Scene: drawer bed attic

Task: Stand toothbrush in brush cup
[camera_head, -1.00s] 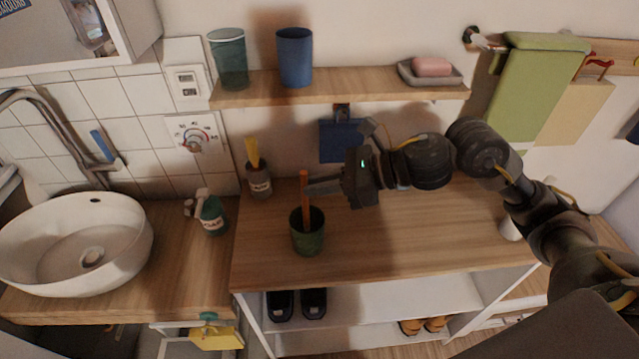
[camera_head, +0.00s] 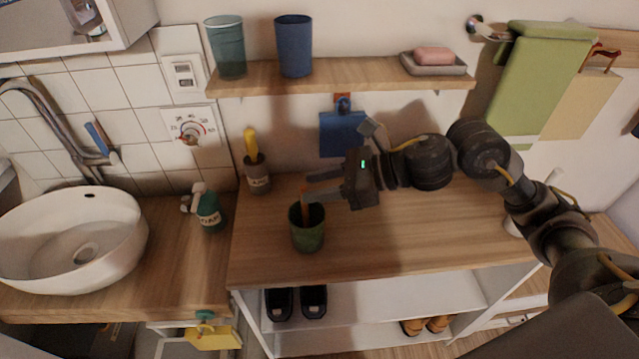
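The green brush cup (camera_head: 308,236) stands upright on the wooden counter. The orange toothbrush (camera_head: 305,209) stands in it with its lower end inside the cup, hidden by the wall. Its upper part is partly hidden by the fingers of my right gripper (camera_head: 308,187). That gripper reaches in from the right just above the cup rim, its fingers spread apart around the toothbrush. Whether a finger still touches the brush cannot be told. My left gripper is not in view.
A grey labelled cup (camera_head: 258,181) with a yellow-handled item stands behind left. A green soap bottle (camera_head: 209,212) and the white basin (camera_head: 75,245) are further left. A shelf (camera_head: 350,78) with two tumblers and a soap dish hangs above. The counter right of the cup is clear.

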